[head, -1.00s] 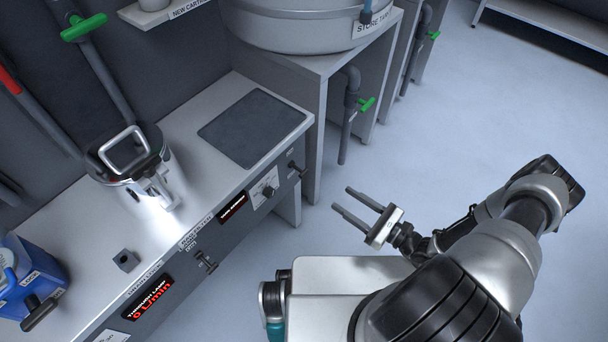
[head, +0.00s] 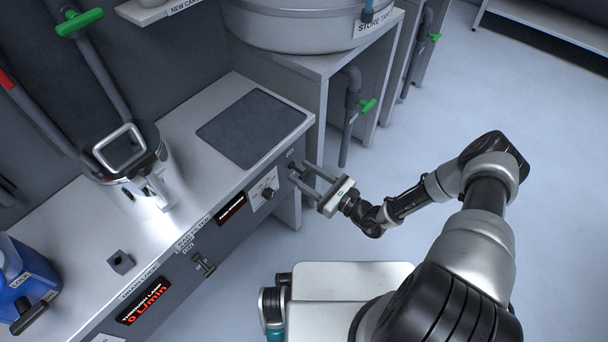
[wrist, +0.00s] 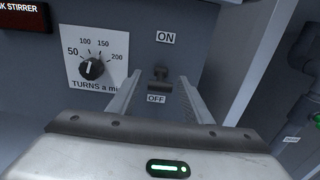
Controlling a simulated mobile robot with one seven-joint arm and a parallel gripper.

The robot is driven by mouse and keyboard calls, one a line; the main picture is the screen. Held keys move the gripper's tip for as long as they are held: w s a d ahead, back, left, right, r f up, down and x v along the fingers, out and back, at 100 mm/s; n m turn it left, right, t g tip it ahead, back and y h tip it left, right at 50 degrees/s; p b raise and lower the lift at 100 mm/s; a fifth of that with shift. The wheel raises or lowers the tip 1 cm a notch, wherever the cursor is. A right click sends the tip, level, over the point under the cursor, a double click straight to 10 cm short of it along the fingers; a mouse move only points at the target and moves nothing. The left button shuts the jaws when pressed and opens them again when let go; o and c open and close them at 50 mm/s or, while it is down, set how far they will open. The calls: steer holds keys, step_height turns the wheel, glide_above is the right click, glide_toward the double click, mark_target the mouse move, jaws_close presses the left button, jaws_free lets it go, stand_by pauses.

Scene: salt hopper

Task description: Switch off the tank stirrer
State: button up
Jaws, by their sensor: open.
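The tank stirrer's toggle switch (wrist: 158,76) sits on the grey front panel in the wrist view, between an ON label (wrist: 165,37) above and an OFF label (wrist: 156,99) below. I cannot tell for sure which way its lever points. My gripper (wrist: 160,82) is open, with one finger on each side of the switch and nothing held. In the head view my gripper (head: 297,171) reaches the panel at the bench's right end, and its fingers partly hide the switch. The stirrer's speed dial (wrist: 93,68) is left of the switch, its pointer near the top.
A second switch (head: 203,263) and a lit red display (head: 144,303) are farther left on the bench front. The store tank (head: 300,25) stands behind on its stand. Open floor lies to the right.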

steer(key=shift+c, duration=0.4)
steer(key=c, duration=1)
steer(key=f+b, duration=0.1)
steer(key=b, duration=0.2)
steer(key=shift+f+t+y, duration=0.25)
steer(key=shift+t+y, duration=0.05)
steer(key=shift+y, duration=0.1)
steer(key=shift+w+a+t+y+b, duration=0.1)
steer(key=shift+t+y+b, duration=0.25)
steer(key=shift+t+y, duration=0.05)
steer(key=shift+y, duration=0.3)
steer(key=shift+w+a+f+t+y, duration=0.1)
steer(key=shift+t+y, duration=0.4)
steer(key=shift+t, duration=0.1)
steer(key=o, duration=1.1)
